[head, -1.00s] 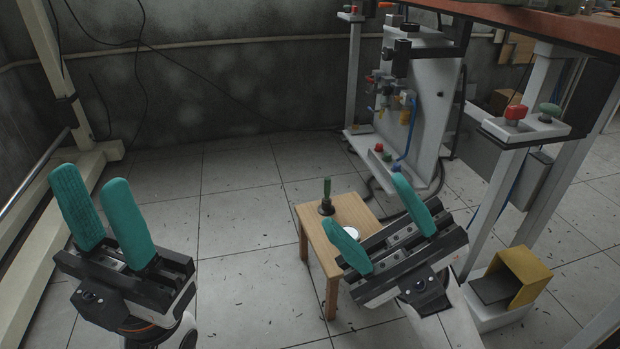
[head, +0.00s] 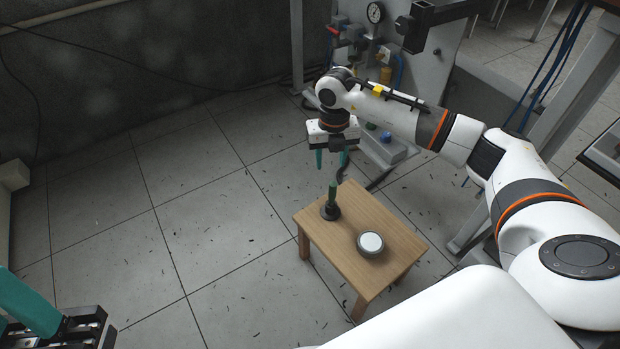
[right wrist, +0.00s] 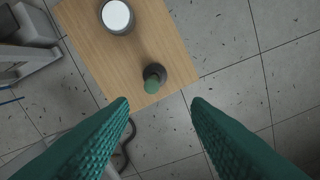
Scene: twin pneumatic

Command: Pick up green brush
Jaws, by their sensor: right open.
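The green brush (head: 332,194) stands upright on the small wooden table (head: 390,258), its green handle up and its dark round base on the tabletop. My right gripper (head: 331,158) points down above the brush, open, its two teal fingers apart and nothing between them. In the right wrist view the brush (right wrist: 153,80) is seen from above, just beyond the fingertips (right wrist: 158,101) and between their lines. My left gripper (head: 35,310) is cut off at the lower left corner; one teal finger shows, so its opening cannot be judged.
A round dark container with a white top (head: 370,243) stands on the same table, close to the brush. A grey pneumatic panel with a gauge (head: 376,13) and a grey button box (head: 385,147) are behind my right arm. The tiled floor left of the table is clear.

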